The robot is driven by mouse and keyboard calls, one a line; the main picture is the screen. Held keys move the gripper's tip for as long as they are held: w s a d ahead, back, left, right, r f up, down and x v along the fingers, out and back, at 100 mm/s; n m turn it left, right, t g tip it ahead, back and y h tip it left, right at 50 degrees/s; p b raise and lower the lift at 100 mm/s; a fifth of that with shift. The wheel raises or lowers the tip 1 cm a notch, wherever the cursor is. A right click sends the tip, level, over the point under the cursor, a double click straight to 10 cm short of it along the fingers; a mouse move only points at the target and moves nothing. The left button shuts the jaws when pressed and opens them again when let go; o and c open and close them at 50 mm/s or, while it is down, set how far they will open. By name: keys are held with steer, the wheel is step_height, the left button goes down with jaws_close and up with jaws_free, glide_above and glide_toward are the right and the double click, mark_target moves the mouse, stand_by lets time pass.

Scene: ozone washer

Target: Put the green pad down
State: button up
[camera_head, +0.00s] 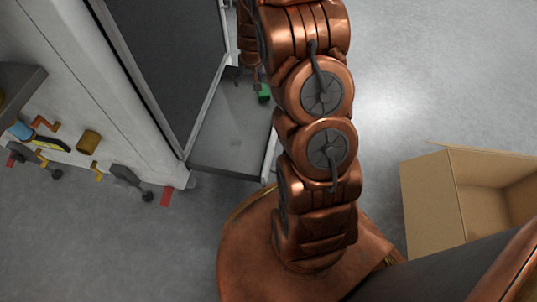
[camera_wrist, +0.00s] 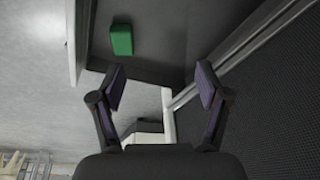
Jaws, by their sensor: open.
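The green pad (camera_wrist: 121,40) is a small green block lying on a flat dark grey surface (camera_wrist: 160,50) in the wrist view. My gripper (camera_wrist: 162,88) is open, with its two fingers spread and nothing between them. The pad lies beyond the left fingertip, apart from it. In the head view the pad (camera_head: 264,93) shows on the grey shelf (camera_head: 225,150), close beside my gripper, which is partly hidden by my arm.
A dark mesh panel (camera_head: 170,55) in a light frame rises along the shelf's left side. Tools hang on the white cabinet wall, including a yellow-and-black tool (camera_head: 40,138) and a brown cylinder (camera_head: 89,141). An open cardboard box (camera_head: 435,205) stands on the floor at right.

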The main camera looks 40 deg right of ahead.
steer(key=s+a+r+n+g+y, duration=0.2)
steer(key=s+a+r+g, duration=0.1)
steer(key=s+a+r, duration=1.1)
steer(key=s+a+r+n+g, duration=0.1)
steer(key=s+a+r, duration=0.2)
steer(key=s, duration=0.9)
steer(key=s+a+r+n+g+h, duration=0.1)
steer(key=s+a+r+g, duration=0.1)
steer(key=s, duration=1)
steer(key=shift+s+a+r+g+h, duration=0.15)
steer(key=shift+a+r+g+h, duration=0.15)
steer(key=shift+a+r, duration=0.25)
steer(key=shift+f, duration=0.1)
